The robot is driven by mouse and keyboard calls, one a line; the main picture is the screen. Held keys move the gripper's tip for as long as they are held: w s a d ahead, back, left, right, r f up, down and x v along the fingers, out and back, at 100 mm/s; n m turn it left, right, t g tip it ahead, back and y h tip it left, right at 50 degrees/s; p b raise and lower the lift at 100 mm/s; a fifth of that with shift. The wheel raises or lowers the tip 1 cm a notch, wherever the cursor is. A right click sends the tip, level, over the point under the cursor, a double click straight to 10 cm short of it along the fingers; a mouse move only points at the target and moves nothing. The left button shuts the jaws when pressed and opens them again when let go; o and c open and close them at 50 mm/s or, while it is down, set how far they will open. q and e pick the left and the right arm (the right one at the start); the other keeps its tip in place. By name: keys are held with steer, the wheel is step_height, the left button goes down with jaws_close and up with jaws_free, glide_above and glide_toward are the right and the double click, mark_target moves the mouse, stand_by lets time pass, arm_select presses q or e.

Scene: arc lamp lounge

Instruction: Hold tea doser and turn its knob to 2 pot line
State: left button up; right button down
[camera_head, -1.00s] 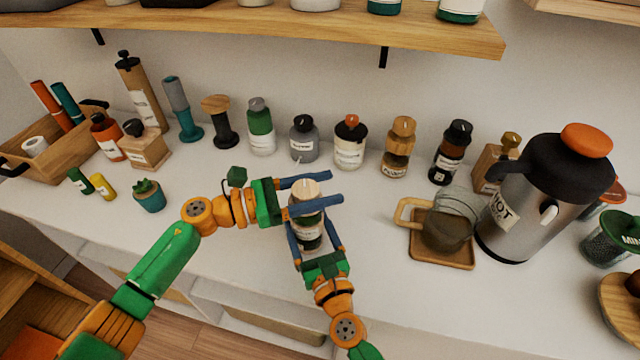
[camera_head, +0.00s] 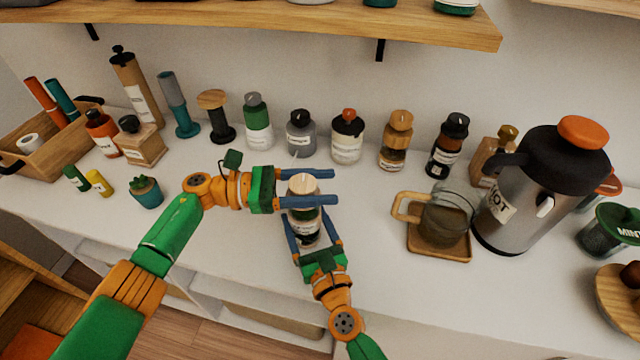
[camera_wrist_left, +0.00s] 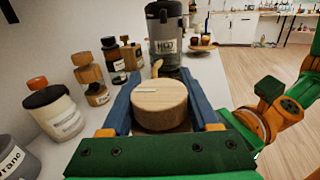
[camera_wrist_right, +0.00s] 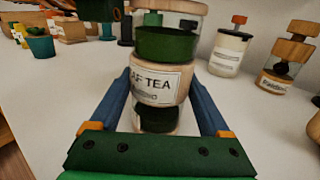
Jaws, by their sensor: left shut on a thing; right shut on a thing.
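The tea doser (camera_head: 303,222) stands upright on the white counter, with a round wooden knob (camera_head: 303,184) on top. My right gripper (camera_head: 314,226) is shut on the doser's body from the front. No 2 pot line is readable in these views.
A glass mug on a wooden tray (camera_head: 462,254) and a tall HOT flask (camera_head: 532,205) stand to the right. Several jars and dispensers, such as the grey jar (camera_head: 301,134), line the wall behind. A small potted plant (camera_head: 146,192) is at left. The counter around the doser is clear.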

arm_select(q)
steer(key=o, duration=1.4)
steer(key=a, duration=0.7)
steer(key=shift+a, duration=0.25)
